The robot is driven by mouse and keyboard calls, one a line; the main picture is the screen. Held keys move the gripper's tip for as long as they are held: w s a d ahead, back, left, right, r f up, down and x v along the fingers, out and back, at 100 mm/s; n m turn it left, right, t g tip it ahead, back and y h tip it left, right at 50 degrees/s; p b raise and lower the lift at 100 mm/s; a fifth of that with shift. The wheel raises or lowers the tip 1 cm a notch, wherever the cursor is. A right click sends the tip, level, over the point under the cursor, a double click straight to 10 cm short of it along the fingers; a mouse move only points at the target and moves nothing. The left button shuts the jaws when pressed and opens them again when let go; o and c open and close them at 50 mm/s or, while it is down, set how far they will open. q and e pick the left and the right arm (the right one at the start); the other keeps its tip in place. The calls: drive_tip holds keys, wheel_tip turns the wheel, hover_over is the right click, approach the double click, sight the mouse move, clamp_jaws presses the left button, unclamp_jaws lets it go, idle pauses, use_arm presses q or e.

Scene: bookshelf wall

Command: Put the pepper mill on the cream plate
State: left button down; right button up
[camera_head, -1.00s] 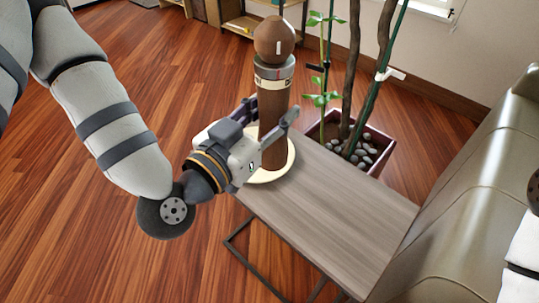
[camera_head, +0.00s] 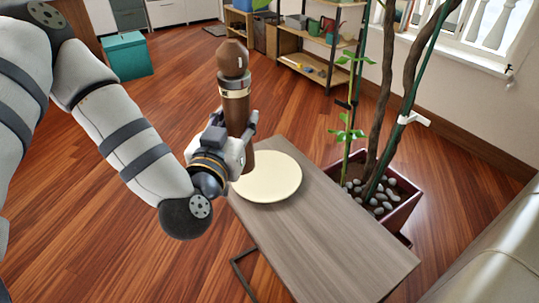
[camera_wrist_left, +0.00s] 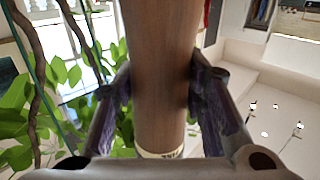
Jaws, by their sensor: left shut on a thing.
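The pepper mill (camera_head: 235,105) is tall, brown and upright, with a round wooden head and a pale band. My left gripper (camera_head: 241,133) is shut on its lower body. In the left wrist view the mill (camera_wrist_left: 160,75) stands between the two fingers, with foliage and a window behind. The cream plate (camera_head: 275,180) lies on the far end of a grey wooden table. In the head view the mill's lower part overlaps the plate's left edge. Its base is partly hidden by the gripper, so I cannot tell whether it touches the plate. My right gripper is not in view.
The rest of the table top (camera_head: 330,240) is bare. A potted plant (camera_head: 385,195) with stems and stones stands just right of the table. A sofa (camera_head: 480,270) is at the lower right. A teal box (camera_head: 128,55) and shelves (camera_head: 318,45) are further back.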

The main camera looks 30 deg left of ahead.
use_arm(q)
drive_tip(key=w+f+b, duration=0.3)
drive_tip(key=w+f, duration=0.7)
drive_tip(key=f, duration=0.1)
drive_tip(key=shift+d, duration=0.4)
drive_tip(key=c, duration=1)
unclamp_jaws()
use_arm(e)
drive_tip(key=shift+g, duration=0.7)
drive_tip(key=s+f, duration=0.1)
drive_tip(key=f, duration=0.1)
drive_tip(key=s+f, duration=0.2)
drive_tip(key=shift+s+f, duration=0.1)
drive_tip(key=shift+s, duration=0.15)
